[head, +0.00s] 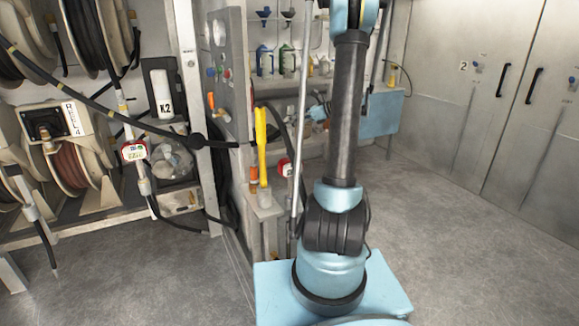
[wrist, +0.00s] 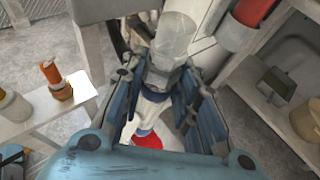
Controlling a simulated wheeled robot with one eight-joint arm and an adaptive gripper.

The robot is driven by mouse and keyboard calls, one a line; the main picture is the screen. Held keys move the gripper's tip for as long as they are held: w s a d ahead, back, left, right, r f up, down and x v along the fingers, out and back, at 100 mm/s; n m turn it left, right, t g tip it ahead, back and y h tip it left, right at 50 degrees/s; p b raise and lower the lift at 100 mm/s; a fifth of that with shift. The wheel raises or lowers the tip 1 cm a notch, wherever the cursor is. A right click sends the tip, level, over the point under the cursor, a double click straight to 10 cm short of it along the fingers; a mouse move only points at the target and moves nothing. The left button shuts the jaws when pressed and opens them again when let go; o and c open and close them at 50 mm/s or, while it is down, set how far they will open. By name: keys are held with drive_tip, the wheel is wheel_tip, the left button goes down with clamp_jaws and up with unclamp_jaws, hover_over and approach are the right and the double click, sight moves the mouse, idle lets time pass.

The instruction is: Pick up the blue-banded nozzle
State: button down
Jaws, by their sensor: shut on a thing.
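My gripper (wrist: 160,84) is in the middle of the wrist view, its two blue jaws closed from both sides on a grey and white nozzle (wrist: 158,76). A narrow dark blue band shows around the nozzle between the jaws. A red part (wrist: 147,140) shows below it, nearer my wrist. A clear cup-like piece (wrist: 185,35) is just beyond the nozzle's far end; I cannot tell whether they touch. In the head view my gripper (head: 319,112) is small and partly hidden behind my arm, and the nozzle cannot be made out there.
A white ledge (wrist: 62,108) with an orange-topped bottle (wrist: 52,76) is left of my gripper. A shelf (wrist: 262,110) stands close on the right. Hose reels (head: 75,160) and a panel post (head: 228,80) stand left in the head view. The floor (head: 450,240) at right is clear.

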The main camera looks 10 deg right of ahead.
drive_tip(key=shift+r, duration=0.15)
wheel_tip(320, 180, up, 10)
drive_tip(key=shift+f, duration=0.1)
idle(0.6)
